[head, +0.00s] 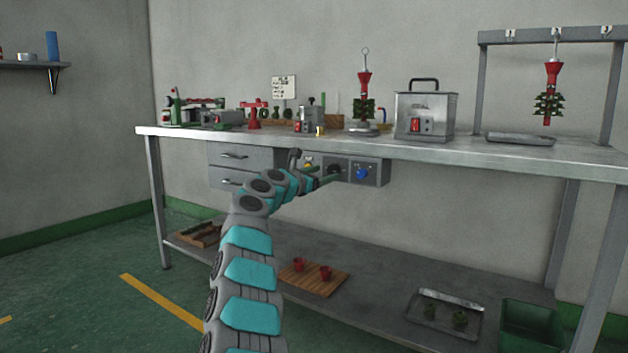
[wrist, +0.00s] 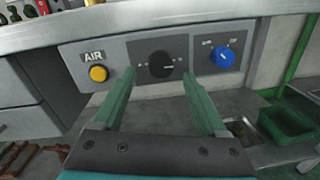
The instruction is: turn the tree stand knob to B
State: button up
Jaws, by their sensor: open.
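A control panel under the bench top carries a round black knob (wrist: 162,64) on a dark plate in its middle. A small pale mark on it points right. A blue knob (wrist: 225,57) sits to its right, also seen in the head view (head: 362,173). Small labels there are too blurred to read, and I cannot tell which knob is the tree stand's. My gripper (wrist: 160,76) is open, its two green fingers pointing at the panel on either side of the black knob. I see no contact. In the head view a tree stand (head: 363,130) stands on the bench with a red-and-green tree.
A yellow button (wrist: 98,74) marked AIR is left of the black knob. The bench top's edge (wrist: 150,14) runs just above the panel. Drawers (head: 240,157) are to the left. A green bin (wrist: 285,126) and a lower shelf lie below right.

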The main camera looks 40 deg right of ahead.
jog(key=shift+b+v, duration=0.55)
jog(key=shift+v, duration=1.95)
